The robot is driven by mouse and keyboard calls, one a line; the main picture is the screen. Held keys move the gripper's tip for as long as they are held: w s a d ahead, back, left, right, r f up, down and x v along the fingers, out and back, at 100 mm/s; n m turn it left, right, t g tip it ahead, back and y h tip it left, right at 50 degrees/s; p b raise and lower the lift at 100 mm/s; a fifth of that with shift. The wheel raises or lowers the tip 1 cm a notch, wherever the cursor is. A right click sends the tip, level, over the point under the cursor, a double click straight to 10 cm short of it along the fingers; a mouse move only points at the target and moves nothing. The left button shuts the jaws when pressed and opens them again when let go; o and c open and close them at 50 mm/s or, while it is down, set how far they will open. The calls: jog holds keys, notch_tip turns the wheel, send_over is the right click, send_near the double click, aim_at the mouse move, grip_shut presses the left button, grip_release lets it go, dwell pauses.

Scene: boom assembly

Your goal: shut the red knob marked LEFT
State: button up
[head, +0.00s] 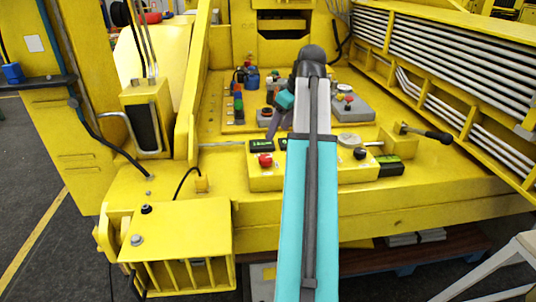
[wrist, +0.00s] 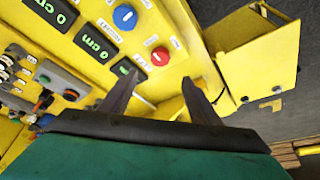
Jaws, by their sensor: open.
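A red round knob (wrist: 160,56) with a pale mark across it sits on a yellow panel in the wrist view, beside a small white label too small to read. It appears to be the red knob (head: 265,160) on the front control box in the head view, left of my arm. My gripper (wrist: 158,79) is open and empty. Its two dark fingers straddle the line toward the red knob, which lies just beyond the tips, apart from them. In the head view my gripper (head: 272,132) is partly hidden by my arm, just above the box.
A larger blue knob (wrist: 125,17) sits beside the red one. Black displays with green digits (wrist: 95,42) line the panel. A yellow bracket box (wrist: 258,65) stands to the right in the wrist view. A grey box with a red button (head: 348,103) stands farther back.

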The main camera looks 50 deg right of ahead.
aim_at(266, 157)
jog(key=shift+f, duration=0.1)
jog(key=shift+p+x, duration=1.35)
jog(key=shift+x, duration=5.35)
jog(key=shift+s+f, duration=0.1)
jog(key=shift+c, duration=0.5)
